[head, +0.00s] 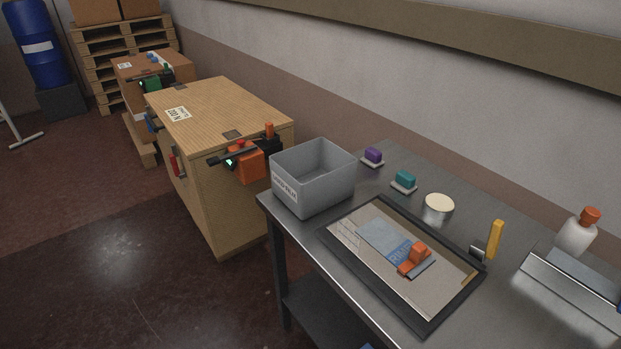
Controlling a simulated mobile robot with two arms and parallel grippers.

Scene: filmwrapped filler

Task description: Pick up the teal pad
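The teal pad (404,179) is a small block on a light base. It sits on the grey metal table (400,334), near the wall-side edge, between a purple pad (373,155) and a round cream-topped tin (439,203). Nothing covers it. Neither of my grippers shows in the head view.
A grey open bin (313,178) stands at the table's left end. A black-framed tray (429,317) holds a printed sheet and an orange block (415,255). A yellow upright piece (495,239) and a white bottle (577,232) stand right. A wooden crate (228,115) is beyond the bin.

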